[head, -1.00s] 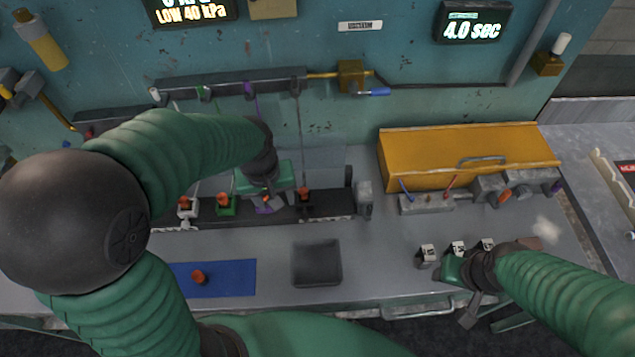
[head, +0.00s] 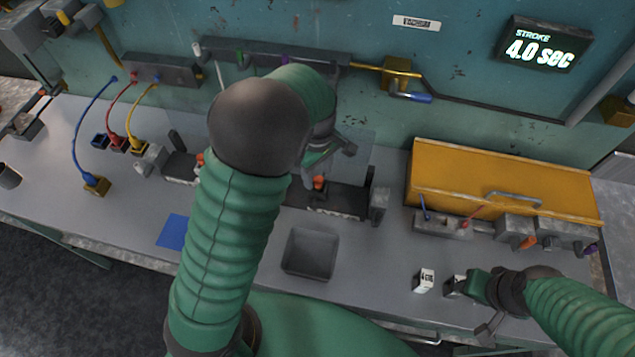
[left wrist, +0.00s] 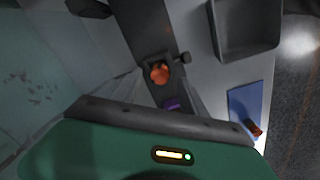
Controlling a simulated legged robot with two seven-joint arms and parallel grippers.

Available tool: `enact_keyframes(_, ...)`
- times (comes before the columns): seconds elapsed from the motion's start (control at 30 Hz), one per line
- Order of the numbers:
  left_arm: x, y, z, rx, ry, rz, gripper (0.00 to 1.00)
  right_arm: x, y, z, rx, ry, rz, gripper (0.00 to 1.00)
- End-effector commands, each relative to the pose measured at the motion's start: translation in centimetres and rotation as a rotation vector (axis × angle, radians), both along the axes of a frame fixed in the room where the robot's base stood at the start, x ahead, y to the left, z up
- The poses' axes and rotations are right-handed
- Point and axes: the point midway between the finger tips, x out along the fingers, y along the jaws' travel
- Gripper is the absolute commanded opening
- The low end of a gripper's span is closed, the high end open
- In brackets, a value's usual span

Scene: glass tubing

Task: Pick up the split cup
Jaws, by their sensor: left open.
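I cannot tell for sure which piece is the split cup. A small orange-red cup-like piece (head: 319,182) sits in the dark bench rail; it also shows in the left wrist view (left wrist: 159,73), in a dark holder. Another orange-red piece (left wrist: 254,128) lies on the blue mat (left wrist: 240,100) in the left wrist view; in the head view my left arm hides it. My left gripper (head: 332,150) is open, above and close to the rail piece, with nothing seen between its fingers. My right gripper (head: 470,286) is beside a small labelled block (head: 453,286); its jaws are unclear.
An empty grey tray (head: 291,262) stands on the bench in front of the rail. A yellow box (head: 450,175) with a handle stands at the right rear. Another labelled block (head: 423,281) is left of my right gripper. Coloured cables run at the left. The bench front is mostly clear.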

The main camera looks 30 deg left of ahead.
Motion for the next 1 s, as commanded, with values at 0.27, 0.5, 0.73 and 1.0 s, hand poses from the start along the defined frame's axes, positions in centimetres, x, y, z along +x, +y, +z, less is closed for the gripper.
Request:
enact_keyframes(0.27,0.1,0.1,-3.6,-0.001,0.001,-0.001,0.5,0.0,0.0,0.2,0.0,0.0,-0.001,0.47)
enact_keyframes(0.5,0.2,0.1,-3.6,-0.001,0.0,-0.001,0.4,0.0,0.0,0.2,0.0,0.0,-0.001,0.47)
enact_keyframes(0.73,0.2,0.1,-3.6,-0.001,0.001,-0.001,0.1,0.0,0.0,0.2,0.0,0.0,0.0,0.47)
enact_keyframes(1.0,0.2,0.1,-3.6,-0.001,0.001,-0.001,0.0,0.0,0.0,0.2,0.0,0.0,-0.001,0.47)
